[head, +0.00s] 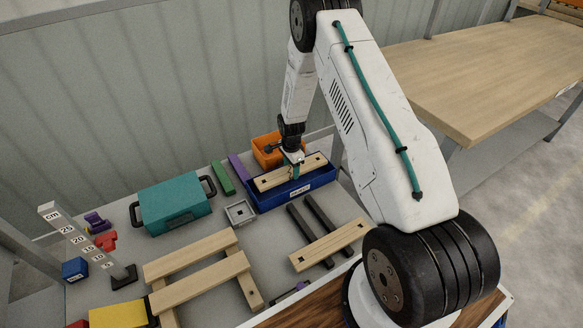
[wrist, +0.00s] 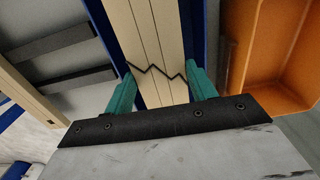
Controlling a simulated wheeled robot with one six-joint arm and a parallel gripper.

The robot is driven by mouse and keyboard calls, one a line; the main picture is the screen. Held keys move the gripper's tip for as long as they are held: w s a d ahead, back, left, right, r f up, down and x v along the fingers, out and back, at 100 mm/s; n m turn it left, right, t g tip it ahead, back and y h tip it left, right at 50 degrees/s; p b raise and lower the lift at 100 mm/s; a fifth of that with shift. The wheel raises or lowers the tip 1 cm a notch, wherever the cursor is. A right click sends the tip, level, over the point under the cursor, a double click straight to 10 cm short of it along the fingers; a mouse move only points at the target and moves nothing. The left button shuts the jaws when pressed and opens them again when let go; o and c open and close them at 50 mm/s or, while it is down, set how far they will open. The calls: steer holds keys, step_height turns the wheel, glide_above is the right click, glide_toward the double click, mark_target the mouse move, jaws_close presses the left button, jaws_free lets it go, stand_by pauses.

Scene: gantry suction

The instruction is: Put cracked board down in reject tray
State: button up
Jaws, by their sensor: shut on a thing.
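The cracked board (head: 270,181) is light wood. In the wrist view, the cracked board (wrist: 150,35) shows a dark zigzag crack across its width, just in front of my gripper. My gripper (wrist: 160,88) has teal fingers, one along each long side of the board, and is shut on it. In the head view my gripper (head: 294,172) is over the blue reject tray (head: 292,195), with the board lengthwise within the tray's outline. The tray's blue walls (wrist: 207,40) run along both sides of the board. I cannot tell whether the board touches the tray floor.
An orange bin (head: 262,150) stands just behind the tray. A small grey square tray (head: 240,213) and a teal case (head: 172,204) are to the left. Another board (head: 328,244) lies across two dark rails in front. More boards (head: 200,281) form a frame at front left.

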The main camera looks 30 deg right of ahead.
mark_target(291, 186)
steer(key=shift+f, duration=3.85)
steer(key=o, duration=1.2)
steer(key=shift+c, duration=0.2)
steer(key=shift+r, duration=0.1)
step_height(291, 186, up, 8)
steer(key=shift+f, duration=0.2)
